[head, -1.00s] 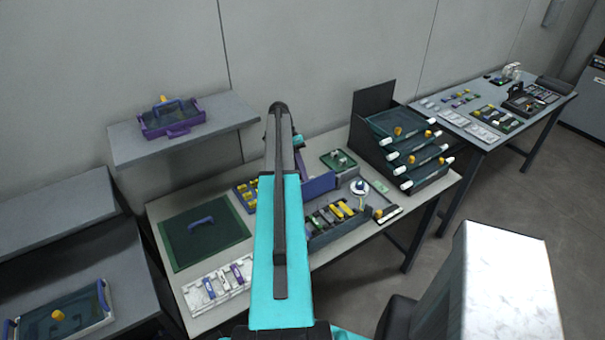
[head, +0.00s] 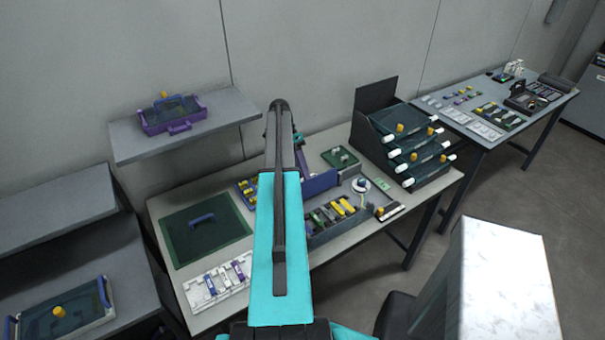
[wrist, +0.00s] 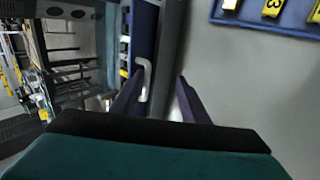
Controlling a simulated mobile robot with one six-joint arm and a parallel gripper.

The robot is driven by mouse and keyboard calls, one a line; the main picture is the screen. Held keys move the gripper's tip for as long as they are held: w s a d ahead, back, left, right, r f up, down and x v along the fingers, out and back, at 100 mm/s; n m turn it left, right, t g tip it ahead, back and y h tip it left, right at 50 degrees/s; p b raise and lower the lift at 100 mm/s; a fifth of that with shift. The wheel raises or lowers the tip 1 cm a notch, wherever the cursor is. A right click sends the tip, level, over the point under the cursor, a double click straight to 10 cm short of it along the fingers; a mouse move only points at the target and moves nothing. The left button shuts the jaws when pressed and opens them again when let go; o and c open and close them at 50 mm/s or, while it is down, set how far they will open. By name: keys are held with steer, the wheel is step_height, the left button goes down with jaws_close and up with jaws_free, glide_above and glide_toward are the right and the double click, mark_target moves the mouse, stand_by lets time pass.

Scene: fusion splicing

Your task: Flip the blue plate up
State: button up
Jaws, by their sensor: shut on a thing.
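The blue plate (head: 321,183) stands beside my arm at the middle of the workbench in the head view. Its left part is hidden behind the arm. In the wrist view it is a dark blue strip (wrist: 143,40) running up the picture, with a white bent piece against it. My gripper (wrist: 158,88) has its two dark purple fingers reaching toward the strip and is shut on the plate. The exact contact is dark and partly hidden by the gripper body. In the head view my arm covers most of the gripper.
A tray with yellow and dark items (head: 340,216) lies just right of my arm. A stacked rack of drawers (head: 413,150) stands further right. A dark green mat (head: 205,232) and a white holder (head: 216,284) lie on the left. A shelf (head: 180,138) hangs behind.

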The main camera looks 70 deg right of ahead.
mark_target(302, 181)
steer(key=shift+w+d, duration=0.15)
steer(key=shift+w, duration=0.05)
stand_by(0.3)
steer(key=a+r+p, duration=0.1)
steer(key=s+a+r+p, duration=0.1)
steer(key=a, duration=0.1)
steer(key=s+a+r+p, duration=0.1)
steer(key=p, duration=0.1)
steer(key=shift+s+a+r, duration=0.1)
steer(key=shift+a+r, duration=0.2)
steer(key=shift+r, duration=0.1)
steer(key=s+a+r, duration=0.1)
steer(key=s+a, duration=0.3)
steer(key=a, duration=0.6)
steer(key=shift+s+a, duration=0.2)
steer(key=shift+a, duration=0.05)
stand_by(0.4)
steer(key=shift+r, duration=0.1)
stand_by(0.6)
